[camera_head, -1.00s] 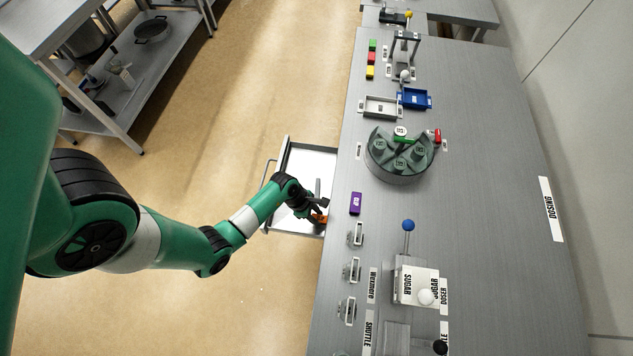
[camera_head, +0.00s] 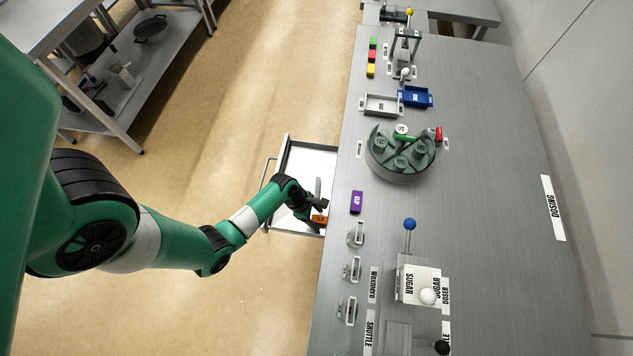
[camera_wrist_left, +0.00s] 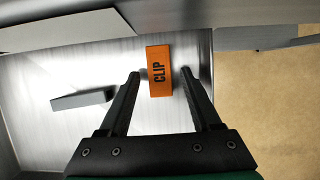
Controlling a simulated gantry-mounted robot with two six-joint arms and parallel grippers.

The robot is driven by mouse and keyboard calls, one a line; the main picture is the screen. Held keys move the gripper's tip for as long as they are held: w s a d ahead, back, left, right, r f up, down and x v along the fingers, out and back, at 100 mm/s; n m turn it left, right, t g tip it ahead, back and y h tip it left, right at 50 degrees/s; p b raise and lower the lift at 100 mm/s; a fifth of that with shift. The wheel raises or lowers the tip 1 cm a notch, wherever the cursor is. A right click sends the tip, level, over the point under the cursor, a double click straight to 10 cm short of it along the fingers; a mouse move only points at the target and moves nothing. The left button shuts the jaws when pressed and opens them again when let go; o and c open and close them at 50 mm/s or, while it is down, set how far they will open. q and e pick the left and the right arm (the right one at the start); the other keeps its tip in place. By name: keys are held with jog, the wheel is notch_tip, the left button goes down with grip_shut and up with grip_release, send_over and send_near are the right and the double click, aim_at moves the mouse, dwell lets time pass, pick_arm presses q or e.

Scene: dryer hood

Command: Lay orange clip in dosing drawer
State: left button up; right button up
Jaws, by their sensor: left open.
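The orange clip (camera_wrist_left: 160,70), marked CLIP, lies in the open dosing drawer; it also shows in the head view (camera_head: 319,218). The drawer (camera_head: 308,160) is pulled out from the left side of the grey bench. My left gripper (camera_wrist_left: 160,75) is open inside the drawer, with one finger on each side of the clip and gaps between. In the head view the left gripper (camera_head: 319,210) partly covers the drawer. My right gripper is in neither view.
A small grey bar (camera_wrist_left: 82,100) lies in the drawer, left of the clip. The drawer's wall (camera_wrist_left: 205,85) is close to the right finger. A purple block (camera_head: 356,202) and a round green-grey holder (camera_head: 400,172) stand on the bench beside the drawer.

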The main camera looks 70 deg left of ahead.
pick_arm(q)
jog(key=p+v, duration=0.5)
jog(key=v, duration=0.7)
jog(key=shift+a, duration=0.1)
